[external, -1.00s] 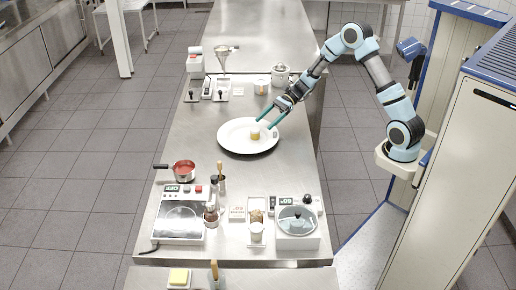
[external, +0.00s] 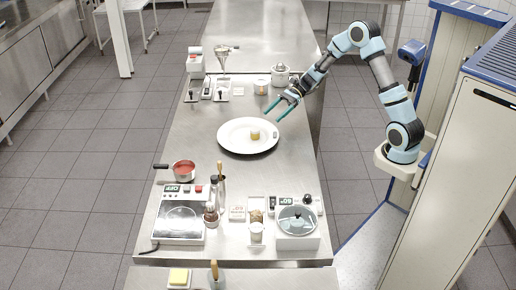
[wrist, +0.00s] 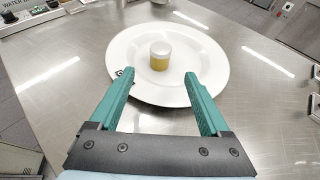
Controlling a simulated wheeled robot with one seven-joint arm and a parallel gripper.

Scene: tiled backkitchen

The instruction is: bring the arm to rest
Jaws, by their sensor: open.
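My gripper (external: 274,108) is open and empty, held above the steel counter at the right edge of the white plate. Its two teal fingers also show in the wrist view (wrist: 161,78), spread apart and pointing toward the plate. The white plate (external: 233,143) lies on the counter. A small yellow cylinder with a pale top (external: 255,134) stands upright on the plate, apart from the fingers. In the wrist view the cylinder (wrist: 160,62) stands beyond the fingertips. A small dark-marked item lies near the plate's right side and is too small to identify.
A red-filled pot (external: 183,170) and a hot plate (external: 178,221) stand at the front left of the counter. A funnel stand (external: 222,60) and several small items stand behind the plate. A tall white cabinet (external: 455,170) is at right.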

